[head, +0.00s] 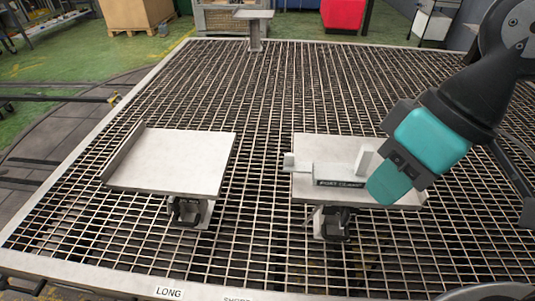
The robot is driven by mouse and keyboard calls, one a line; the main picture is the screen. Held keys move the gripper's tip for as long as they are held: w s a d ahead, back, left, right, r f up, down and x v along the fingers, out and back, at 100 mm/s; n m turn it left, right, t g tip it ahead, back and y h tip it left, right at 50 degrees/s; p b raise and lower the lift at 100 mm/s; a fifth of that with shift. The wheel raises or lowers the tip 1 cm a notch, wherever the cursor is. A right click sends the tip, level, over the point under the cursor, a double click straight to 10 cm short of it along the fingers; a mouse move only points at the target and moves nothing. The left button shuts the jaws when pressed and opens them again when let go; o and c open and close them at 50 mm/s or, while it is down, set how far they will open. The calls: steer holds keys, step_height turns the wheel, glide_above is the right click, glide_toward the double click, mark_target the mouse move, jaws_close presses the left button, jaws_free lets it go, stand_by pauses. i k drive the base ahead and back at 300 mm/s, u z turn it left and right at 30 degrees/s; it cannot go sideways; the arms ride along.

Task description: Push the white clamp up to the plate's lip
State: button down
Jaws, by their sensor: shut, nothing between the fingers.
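A white clamp (328,170) lies on the right-hand plate (330,144) in the head view. It has a low upright at its left end, a taller one at its right, and a dark label on its front that seems to start with "PORT". My gripper (386,188), teal and dark, is shut and empty at the clamp's right end. I cannot tell whether it touches the clamp. It covers much of the plate's right side, so I see no lip there. The left-hand plate (180,165) is bare, with a raised lip (124,153) along its left edge.
Both plates stand on dark-fitted supports above a wide metal grating (240,250). A small post with a flat top (254,30) stands at the far edge. The grating between the plates is clear. A red bin (343,13) and a cardboard box (137,14) are beyond.

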mark_target(329, 175)
steer(key=u, duration=2.75)
steer(key=i, duration=2.55)
steer(key=z, duration=3.2)
